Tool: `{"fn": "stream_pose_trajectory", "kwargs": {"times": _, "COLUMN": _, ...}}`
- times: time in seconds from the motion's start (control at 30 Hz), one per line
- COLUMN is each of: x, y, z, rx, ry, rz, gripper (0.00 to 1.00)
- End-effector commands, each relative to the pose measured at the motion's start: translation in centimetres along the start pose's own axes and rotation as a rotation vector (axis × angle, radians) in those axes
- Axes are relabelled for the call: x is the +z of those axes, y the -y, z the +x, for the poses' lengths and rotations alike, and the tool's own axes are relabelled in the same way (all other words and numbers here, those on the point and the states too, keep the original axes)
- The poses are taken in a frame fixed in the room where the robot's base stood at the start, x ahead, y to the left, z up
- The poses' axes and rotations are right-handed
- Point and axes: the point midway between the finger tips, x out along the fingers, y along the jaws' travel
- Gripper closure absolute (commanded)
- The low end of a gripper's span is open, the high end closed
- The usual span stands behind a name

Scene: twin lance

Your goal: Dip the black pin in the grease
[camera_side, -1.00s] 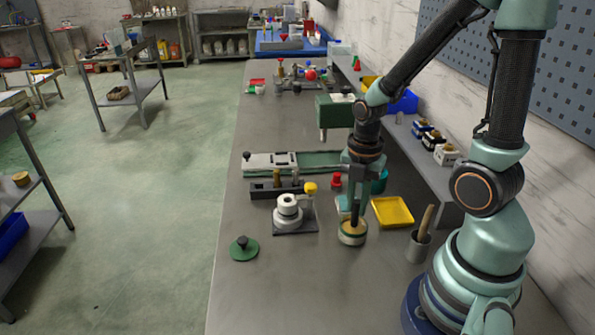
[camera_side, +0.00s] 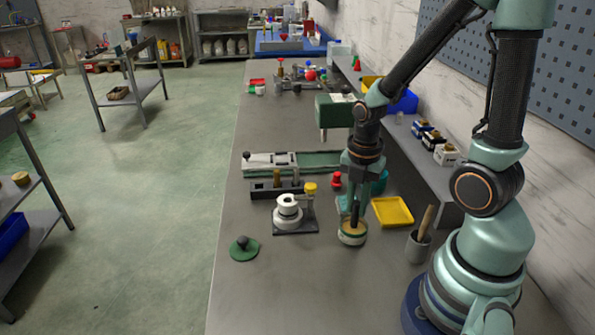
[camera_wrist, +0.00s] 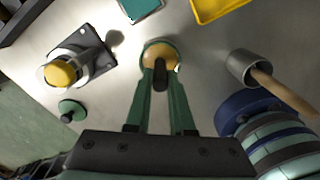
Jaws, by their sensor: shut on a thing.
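My gripper (camera_side: 355,197) is shut on the black pin (camera_side: 354,215) and points down over the grease pot (camera_side: 352,239). The pot is a small round tin with tan grease. In the side view the pin's lower end meets the grease; how deep it sits cannot be told. In the wrist view my gripper's green fingers (camera_wrist: 160,80) close on the dark pin (camera_wrist: 160,76), in front of the tan grease of the pot (camera_wrist: 158,48).
A white fixture with a yellow knob (camera_side: 289,208) and a green disc with a black knob (camera_side: 243,248) stand left. A yellow tray (camera_side: 393,212) is at right, behind a grey cup with a wooden handle (camera_side: 418,247). The front bench is clear.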

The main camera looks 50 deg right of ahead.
Motion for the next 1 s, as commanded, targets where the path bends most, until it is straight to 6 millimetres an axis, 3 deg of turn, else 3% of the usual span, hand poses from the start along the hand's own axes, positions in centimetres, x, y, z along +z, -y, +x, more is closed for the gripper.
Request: {"fn": "stream_pose_trajectory", "kwargs": {"times": 1.0, "x": 0.0, "y": 0.0, "z": 0.77, "rx": 0.0, "ry": 0.0, "rz": 0.0, "gripper": 1.0}}
